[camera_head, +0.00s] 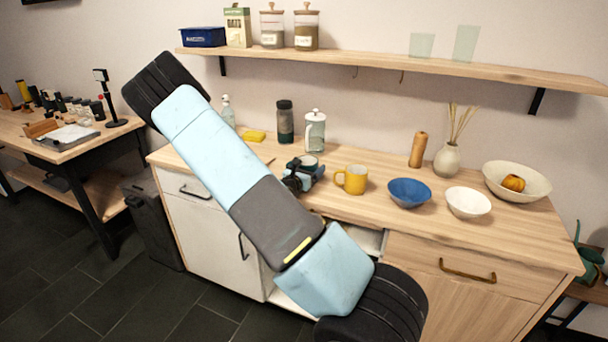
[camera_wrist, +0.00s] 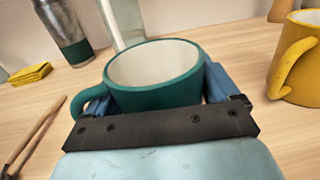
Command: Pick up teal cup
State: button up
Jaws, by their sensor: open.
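The teal cup (camera_wrist: 155,96) stands upright on the wooden counter (camera_wrist: 40,101), with a white inside and its handle to the left in the wrist view. My gripper (camera_wrist: 163,84) is open, with one blue finger on each side of the cup. The cup's lower front is hidden behind the gripper's dark bar. I cannot tell whether either finger touches it. In the head view my gripper (camera_head: 304,173) is at the counter, and only the top of the teal cup (camera_head: 309,161) shows behind it.
A yellow mug (camera_head: 353,181) stands close to the right of the cup. Blue (camera_head: 409,193) and white (camera_head: 467,203) bowls are farther right. A dark tumbler (camera_head: 285,122) and a glass press (camera_head: 315,131) stand behind. A shelf (camera_head: 390,64) runs above the counter.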

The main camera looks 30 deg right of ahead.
jog(key=shift+w+d, duration=0.15)
jog(key=shift+d, duration=0.05)
jog(key=c, duration=0.9)
